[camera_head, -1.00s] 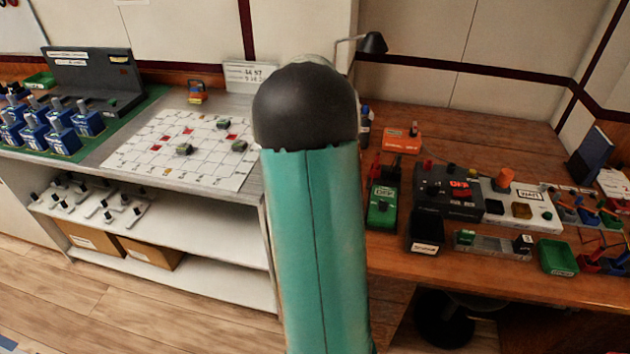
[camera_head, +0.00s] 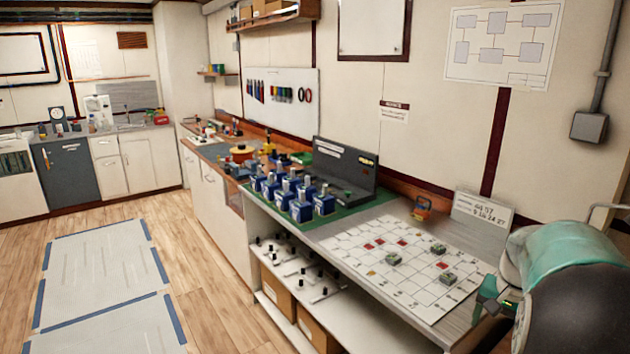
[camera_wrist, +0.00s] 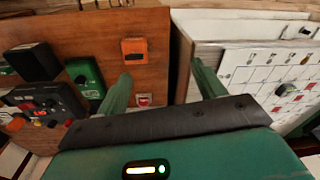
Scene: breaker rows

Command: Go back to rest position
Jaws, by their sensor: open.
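My gripper (camera_wrist: 163,82) is open and empty in the wrist view. Its two green fingers stand apart, above the gap between the wooden bench (camera_wrist: 150,40) and the white grid board (camera_wrist: 262,75). No object is between the fingers. In the head view my teal and black arm fills the lower right corner. A small green part with a lit spot shows at its left edge, by the near right edge of the grid board (camera_head: 375,285). The fingers cannot be made out clearly there.
Blue breakers (camera_head: 300,208) stand in rows on a green mat beside a dark grey console (camera_head: 345,172). A grey shelf unit (camera_head: 262,240) holds switches and boxes below. The wrist view shows an orange box (camera_wrist: 135,50) and green device (camera_wrist: 88,75). Floor at left is open.

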